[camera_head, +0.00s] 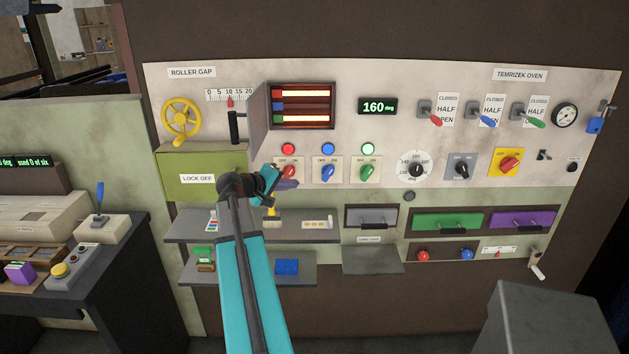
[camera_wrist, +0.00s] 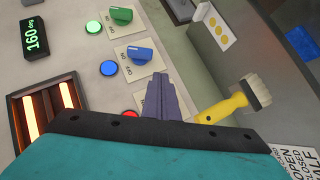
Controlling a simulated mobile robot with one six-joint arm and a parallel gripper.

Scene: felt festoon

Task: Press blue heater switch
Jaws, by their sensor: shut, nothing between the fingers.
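The blue heater switch (camera_head: 327,172) is a blue knob on a cream plate, between a red switch (camera_head: 289,172) and a green switch (camera_head: 367,172). A blue lamp (camera_head: 328,149) sits above it. In the wrist view the blue switch (camera_wrist: 139,54) is just beyond my fingertips, with the blue lamp (camera_wrist: 109,68) beside it. My gripper (camera_head: 288,184) is shut and empty, below the red switch and left of the blue one. Its fingers (camera_wrist: 161,80) point toward the blue switch's plate; whether they touch it I cannot tell. My gripper partly covers the red switch's plate.
The heater window (camera_head: 303,107) shows glowing top and bottom bars and a dark middle one. Its open door (camera_head: 258,120) stands out at left. A yellow-handled brush (camera_wrist: 225,106) is near my fingers. Shelves (camera_head: 325,238) jut out below. Other dials and levers lie right.

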